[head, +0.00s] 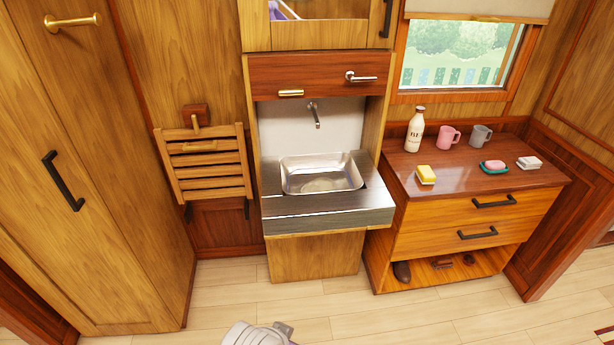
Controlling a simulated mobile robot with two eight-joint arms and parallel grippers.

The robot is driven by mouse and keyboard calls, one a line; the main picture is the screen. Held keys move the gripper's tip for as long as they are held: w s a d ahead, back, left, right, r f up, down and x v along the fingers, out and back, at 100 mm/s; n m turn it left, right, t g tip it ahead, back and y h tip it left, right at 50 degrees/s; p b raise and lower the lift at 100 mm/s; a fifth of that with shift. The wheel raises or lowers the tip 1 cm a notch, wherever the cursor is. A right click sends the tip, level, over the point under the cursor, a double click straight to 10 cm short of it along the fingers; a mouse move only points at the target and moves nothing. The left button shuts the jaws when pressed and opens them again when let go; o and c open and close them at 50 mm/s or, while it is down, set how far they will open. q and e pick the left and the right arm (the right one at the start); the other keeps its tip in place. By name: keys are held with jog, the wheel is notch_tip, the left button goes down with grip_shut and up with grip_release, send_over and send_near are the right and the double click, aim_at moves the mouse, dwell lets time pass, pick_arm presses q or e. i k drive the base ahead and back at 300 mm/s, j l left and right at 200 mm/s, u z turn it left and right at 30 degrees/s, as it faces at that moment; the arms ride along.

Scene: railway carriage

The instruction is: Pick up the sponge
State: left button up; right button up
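The sponge (426,175) is a yellow block with a paler lower layer. It lies on the dark wooden top of the low cabinet (465,200), near its left front edge, to the right of the sink. Nothing touches it or covers it. A pale grey part of my own body shows at the bottom edge, far below and left of the sponge. No gripper fingertips show in the head view.
Behind the sponge stand a milk bottle (415,130), a pink mug (448,138) and a grey mug (481,135). To its right are pink soap on a teal dish (494,168) and a small white block (529,163). The steel sink (322,174) is left. Floor in front is clear.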

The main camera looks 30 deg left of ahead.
aim_at(425, 175)
jog(key=i+u, duration=0.3)
jog(key=i, duration=0.2)
jog(key=i+l+u, duration=0.2)
jog(key=i+u, duration=0.15)
jog(key=i, duration=0.15)
jog(key=i+l+u, duration=0.3)
jog(key=i, duration=0.2)
